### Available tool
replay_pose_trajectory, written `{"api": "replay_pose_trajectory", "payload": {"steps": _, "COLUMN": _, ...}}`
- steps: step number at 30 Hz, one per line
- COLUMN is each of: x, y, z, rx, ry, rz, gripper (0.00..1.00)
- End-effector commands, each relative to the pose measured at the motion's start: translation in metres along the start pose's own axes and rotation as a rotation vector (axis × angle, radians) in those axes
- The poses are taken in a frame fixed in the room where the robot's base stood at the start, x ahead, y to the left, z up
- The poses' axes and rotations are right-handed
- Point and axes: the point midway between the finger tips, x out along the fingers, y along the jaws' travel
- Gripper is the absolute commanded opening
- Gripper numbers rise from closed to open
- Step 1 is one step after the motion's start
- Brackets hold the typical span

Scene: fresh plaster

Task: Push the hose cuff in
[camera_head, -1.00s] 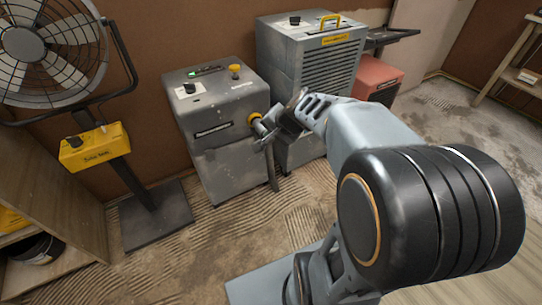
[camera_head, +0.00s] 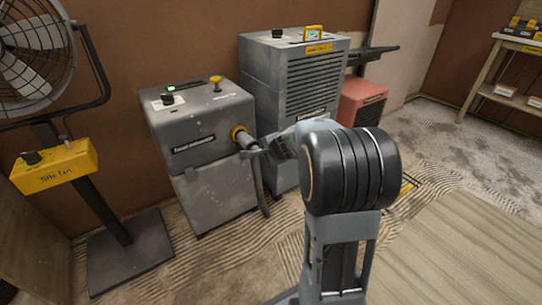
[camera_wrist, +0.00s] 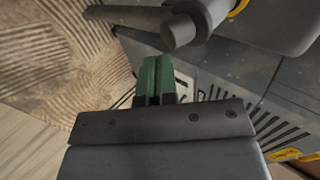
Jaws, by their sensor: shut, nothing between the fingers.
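The grey hose cuff (camera_head: 245,140) sticks out of the yellow ring (camera_head: 236,131) on the right side of a grey box-shaped machine (camera_head: 190,125). In the wrist view the cuff (camera_wrist: 188,25) is a thick grey cylinder at the top, with part of the yellow ring (camera_wrist: 238,7) behind it. A dark hose (camera_head: 262,188) hangs below the cuff. My gripper (camera_wrist: 158,80) is shut and empty, its green fingertips just below the cuff in the wrist view, with a visible gap. In the head view the gripper (camera_head: 256,153) is small and partly hidden by my arm.
A taller grey louvred unit (camera_head: 310,75) stands close behind my arm, with a red machine (camera_head: 362,100) beyond it. A fan on a yellow-boxed stand (camera_head: 55,165) is at left. A wooden shelf (camera_head: 490,80) is at far right. Ridged floor is open in front.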

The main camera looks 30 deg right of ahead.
Motion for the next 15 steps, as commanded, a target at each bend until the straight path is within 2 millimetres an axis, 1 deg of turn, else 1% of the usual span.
{"api": "replay_pose_trajectory", "payload": {"steps": 1, "x": 0.013, "y": 0.003, "z": 0.0, "rx": 0.0, "ry": -0.002, "rz": 0.002, "gripper": 0.0}}
{"api": "replay_pose_trajectory", "payload": {"steps": 4, "x": 0.029, "y": 0.002, "z": 0.001, "rx": -0.001, "ry": -0.002, "rz": 0.001, "gripper": 0.0}}
{"api": "replay_pose_trajectory", "payload": {"steps": 6, "x": 0.033, "y": -0.009, "z": 0.0, "rx": -0.001, "ry": -0.001, "rz": 0.0, "gripper": 0.0}}
{"api": "replay_pose_trajectory", "payload": {"steps": 9, "x": 0.042, "y": -0.016, "z": 0.001, "rx": -0.001, "ry": -0.002, "rz": 0.0, "gripper": 0.0}}
{"api": "replay_pose_trajectory", "payload": {"steps": 15, "x": 0.051, "y": -0.026, "z": 0.0, "rx": -0.001, "ry": -0.001, "rz": 0.0, "gripper": 0.0}}
